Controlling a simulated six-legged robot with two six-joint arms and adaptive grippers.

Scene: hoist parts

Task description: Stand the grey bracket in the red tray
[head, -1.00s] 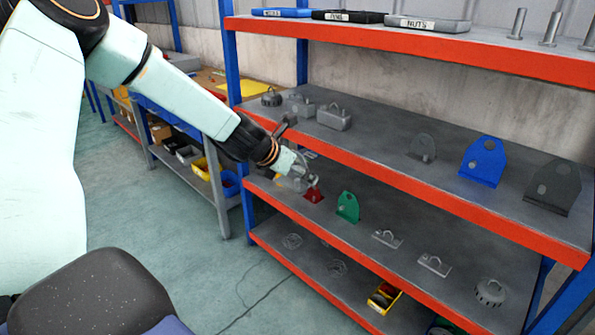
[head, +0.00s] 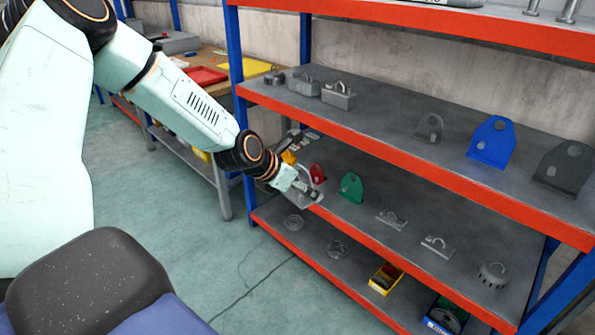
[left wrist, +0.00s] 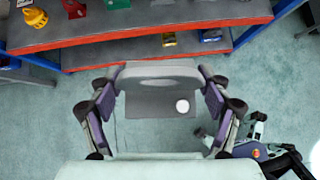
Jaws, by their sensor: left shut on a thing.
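My left gripper (head: 296,184) is shut on a grey bracket (head: 303,200), held at the front edge of the middle shelf in the head view. In the left wrist view the bracket (left wrist: 145,105) spans the space between the two fingers of the left gripper (left wrist: 160,92), with open floor below it. The gripper hides part of the bracket in the head view. The red tray (head: 206,76) lies on a wooden workbench at the back left, well away from the gripper. My right gripper is not in view.
The blue-and-red shelf rack (head: 400,160) fills the right side. A red bracket (head: 317,172) and a green bracket (head: 350,187) stand close to the held bracket. A blue rack post (head: 240,120) stands between the gripper and the workbench (head: 215,60). The floor (head: 160,220) in front is clear.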

